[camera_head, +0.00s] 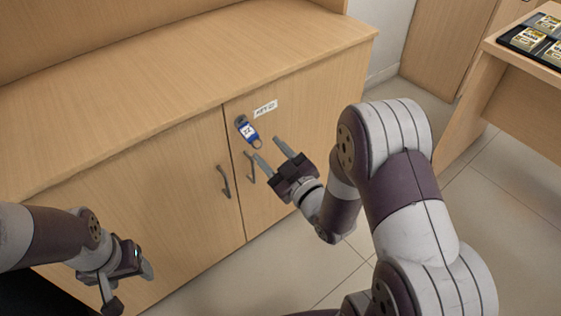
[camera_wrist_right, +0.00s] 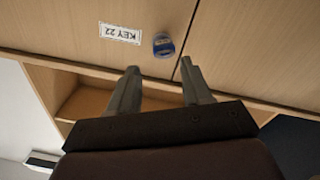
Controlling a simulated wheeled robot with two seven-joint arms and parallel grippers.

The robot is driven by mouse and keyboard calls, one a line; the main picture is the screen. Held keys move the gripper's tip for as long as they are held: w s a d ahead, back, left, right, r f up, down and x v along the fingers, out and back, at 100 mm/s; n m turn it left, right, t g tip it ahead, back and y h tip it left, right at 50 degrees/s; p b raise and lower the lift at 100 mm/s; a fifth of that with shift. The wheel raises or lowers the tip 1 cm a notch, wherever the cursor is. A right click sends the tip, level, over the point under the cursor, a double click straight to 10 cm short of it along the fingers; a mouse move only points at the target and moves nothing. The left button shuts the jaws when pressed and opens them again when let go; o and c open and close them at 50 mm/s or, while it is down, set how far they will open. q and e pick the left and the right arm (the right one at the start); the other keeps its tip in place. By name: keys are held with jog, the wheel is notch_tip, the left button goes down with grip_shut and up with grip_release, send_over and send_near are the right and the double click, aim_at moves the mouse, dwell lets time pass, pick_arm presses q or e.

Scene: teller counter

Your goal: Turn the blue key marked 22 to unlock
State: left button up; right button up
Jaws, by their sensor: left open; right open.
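The blue key tag (camera_head: 249,131) hangs at the lock near the top of the right cabinet door (camera_head: 300,110), below and left of a white label (camera_head: 265,109). In the right wrist view the key (camera_wrist_right: 163,45) shows beside the label reading KEY 22 (camera_wrist_right: 119,34). My right gripper (camera_head: 271,151) is open and empty, with its fingers pointing toward the door just below and right of the key. In the right wrist view its fingertips (camera_wrist_right: 160,72) are apart, with the key beyond them. My left gripper (camera_head: 128,287) is open and empty at the lower left, away from the key.
Two dark door handles (camera_head: 224,181) stand out from the cabinet doors below the key. The wooden countertop (camera_head: 170,90) above them is bare. A desk at the right holds a black tray (camera_head: 513,42) with banknote bundles. Open floor (camera_head: 340,262) lies in front of the cabinet.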

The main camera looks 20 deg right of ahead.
aim_at(243, 126)
jog(key=shift+a+b+x, duration=0.15)
jog(key=shift+b+x, duration=0.3)
jog(key=shift+x, duration=1.9)
jog(key=shift+a+b+x, duration=0.1)
jog(key=shift+b+x, duration=0.35)
jog(key=shift+x, duration=1.9)
jog(key=shift+s+f, duration=0.1)
jog(key=c, duration=0.6)
jog(key=shift+c, duration=0.2)
jog(key=shift+m+p, duration=0.5)
jog(key=shift+m, duration=1)
